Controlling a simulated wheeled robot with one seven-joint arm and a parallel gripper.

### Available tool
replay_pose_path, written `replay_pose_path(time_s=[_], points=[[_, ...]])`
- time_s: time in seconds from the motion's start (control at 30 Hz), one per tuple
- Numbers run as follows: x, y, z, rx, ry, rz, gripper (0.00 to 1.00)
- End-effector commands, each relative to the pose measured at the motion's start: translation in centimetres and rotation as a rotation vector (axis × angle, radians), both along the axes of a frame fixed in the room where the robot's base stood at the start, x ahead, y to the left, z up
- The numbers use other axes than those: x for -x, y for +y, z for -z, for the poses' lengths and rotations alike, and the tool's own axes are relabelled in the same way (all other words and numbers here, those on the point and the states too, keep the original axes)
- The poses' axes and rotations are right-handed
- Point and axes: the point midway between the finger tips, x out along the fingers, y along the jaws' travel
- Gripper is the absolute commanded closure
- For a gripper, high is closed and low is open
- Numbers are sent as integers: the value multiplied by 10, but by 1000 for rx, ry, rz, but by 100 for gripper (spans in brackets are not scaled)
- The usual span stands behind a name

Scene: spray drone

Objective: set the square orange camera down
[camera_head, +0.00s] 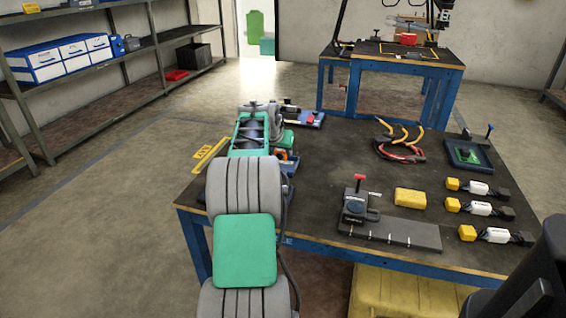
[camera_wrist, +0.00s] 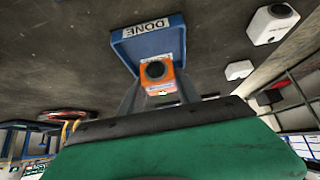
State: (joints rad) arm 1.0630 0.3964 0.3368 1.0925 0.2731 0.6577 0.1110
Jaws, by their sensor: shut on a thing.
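The square orange camera (camera_wrist: 157,77) has a round black lens and sits between the two fingers of my gripper (camera_wrist: 157,88) in the wrist view. My gripper is shut on it. A blue tray (camera_wrist: 148,42) with a white "DONE" label lies directly behind the camera in the wrist view. I cannot tell whether the camera touches the tray's floor or hangs just above it. In the head view my arm hides most of the gripper and tray; only a bit of orange (camera_head: 281,154) shows beside the arm.
Two white cameras (camera_wrist: 275,24) (camera_wrist: 238,70) lie near the tray in the wrist view. The dark worktable (camera_head: 330,165) also holds a clamp device (camera_head: 357,205), a yellow block (camera_head: 410,198), red-and-yellow cables (camera_head: 398,150) and several yellow-capped white parts (camera_head: 480,188). Bare table lies right of my arm.

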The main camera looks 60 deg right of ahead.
Motion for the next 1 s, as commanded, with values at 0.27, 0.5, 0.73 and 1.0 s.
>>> replay_pose_path(time_s=[0.27, 0.5, 0.73, 1.0], points=[[1, -9, 41, 0, -1, -1, 100], [1, -9, 40, 1, -1, -1, 100], [1, -9, 44, 0, 0, 0, 52], [1, -9, 41, 0, 0, 0, 51]])
